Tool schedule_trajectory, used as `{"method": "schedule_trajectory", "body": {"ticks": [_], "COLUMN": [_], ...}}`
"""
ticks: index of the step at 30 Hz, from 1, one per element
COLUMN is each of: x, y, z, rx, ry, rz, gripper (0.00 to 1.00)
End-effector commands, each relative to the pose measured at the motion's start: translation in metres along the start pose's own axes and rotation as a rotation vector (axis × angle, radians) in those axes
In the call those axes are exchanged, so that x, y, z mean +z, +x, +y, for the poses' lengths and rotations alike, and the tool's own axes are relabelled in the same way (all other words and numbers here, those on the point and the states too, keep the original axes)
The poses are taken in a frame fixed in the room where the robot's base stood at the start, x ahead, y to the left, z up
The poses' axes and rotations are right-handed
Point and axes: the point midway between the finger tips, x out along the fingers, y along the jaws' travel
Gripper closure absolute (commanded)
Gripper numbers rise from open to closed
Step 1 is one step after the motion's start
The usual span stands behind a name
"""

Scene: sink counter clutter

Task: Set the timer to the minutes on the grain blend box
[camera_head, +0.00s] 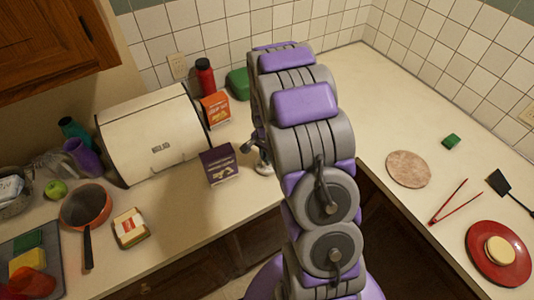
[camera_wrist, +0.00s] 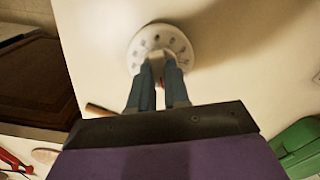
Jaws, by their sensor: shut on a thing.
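A round white timer dial (camera_wrist: 184,42) with dark marks around its face shows in the wrist view. My gripper (camera_wrist: 160,62) is shut on its central knob (camera_wrist: 157,55); the fingertips cover part of the dial. The marks are too small and blurred to read. In the head view my gripper (camera_head: 256,148) is partly hidden behind my arm, and the timer (camera_head: 264,168) shows only in part below it. A dark purple box (camera_head: 220,166) and an orange box (camera_head: 215,107) stand to its left. I cannot read which is the grain blend box, nor its minutes.
A cream bread box (camera_head: 150,135) stands left of the boxes, with a red bottle (camera_head: 205,77) behind. A round board (camera_head: 408,169), tongs (camera_head: 448,202) and a red plate (camera_head: 498,253) lie at right.

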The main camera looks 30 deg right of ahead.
Motion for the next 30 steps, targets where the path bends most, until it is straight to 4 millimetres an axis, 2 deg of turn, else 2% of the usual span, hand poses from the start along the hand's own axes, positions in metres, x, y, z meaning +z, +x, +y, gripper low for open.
{"method": "schedule_trajectory", "body": {"ticks": [24,30], "x": [-0.0006,-0.0001], "y": [-0.0027,-0.0018], "z": [0.0007,0.0006], "rx": [0.000,-0.001], "ry": [0.770,0.906], "rz": [0.001,0.000], "gripper": [1.00,1.00]}}
